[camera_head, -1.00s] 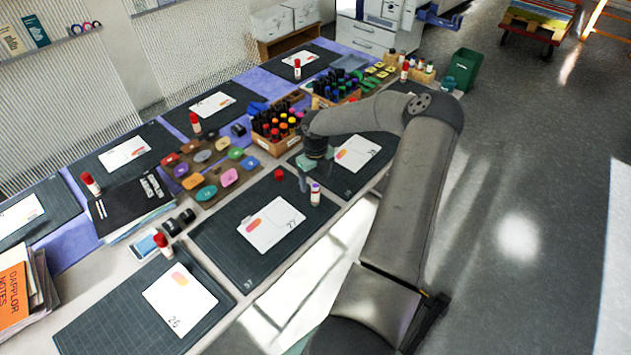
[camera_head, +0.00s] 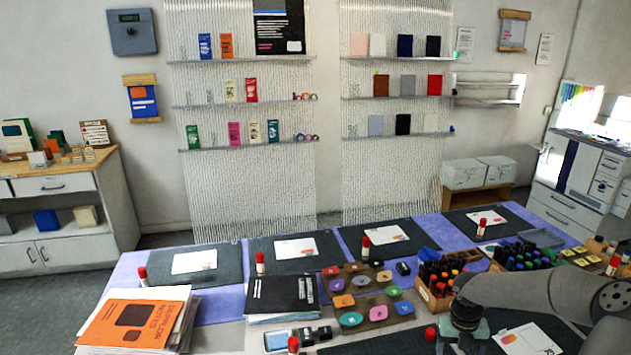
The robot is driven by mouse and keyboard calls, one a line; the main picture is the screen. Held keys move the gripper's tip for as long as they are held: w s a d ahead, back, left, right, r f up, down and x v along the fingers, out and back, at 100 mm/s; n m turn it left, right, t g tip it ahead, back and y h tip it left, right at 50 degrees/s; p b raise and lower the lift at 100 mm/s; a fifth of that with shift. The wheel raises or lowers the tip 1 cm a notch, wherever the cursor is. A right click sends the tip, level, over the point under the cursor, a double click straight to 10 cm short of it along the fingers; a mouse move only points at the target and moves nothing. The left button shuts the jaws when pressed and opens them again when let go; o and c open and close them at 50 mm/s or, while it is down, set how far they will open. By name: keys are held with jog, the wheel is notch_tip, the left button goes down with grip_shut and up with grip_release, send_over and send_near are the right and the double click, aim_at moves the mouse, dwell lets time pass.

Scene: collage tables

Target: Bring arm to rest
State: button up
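My arm reaches in from the lower right over the table's near side. My gripper (camera_head: 458,346) points down at the bottom edge, beside a white card (camera_head: 527,340) on a dark mat. Its fingertips are cut off or too small to read, so I cannot tell whether it is open or shut. Nothing is clearly seen in it. A small red cap (camera_head: 431,333) is just left of it.
A wooden box of dark bottles (camera_head: 440,282) stands right behind my gripper, with another bottle box (camera_head: 520,257) farther right. Ink pads (camera_head: 351,319) lie to the left. An orange book stack (camera_head: 135,318) sits at the far left. The space above the table is open.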

jog(key=s+a+r+m+h+b, duration=0.1)
jog(key=s+a+r+m, duration=0.45)
jog(key=a+m, duration=0.2)
jog(key=s+a+r+m+h+b, duration=0.1)
jog(key=s+a+r+m, duration=0.3)
jog(key=a+r+m, duration=0.35)
jog(key=s+a+r+m+t+y, duration=0.1)
jog(key=s+a+r+m, duration=0.1)
jog(key=s+a+m, duration=0.3)
jog(key=s+a+r+m+t+y+b, duration=0.1)
jog(key=s+a+m, duration=0.4)
jog(key=s+m, duration=0.4)
jog(key=m, duration=0.3)
jog(key=shift+a+r+m+y+b, duration=0.3)
jog(key=shift+r+m+y, duration=0.05)
jog(key=shift+m+y, duration=0.05)
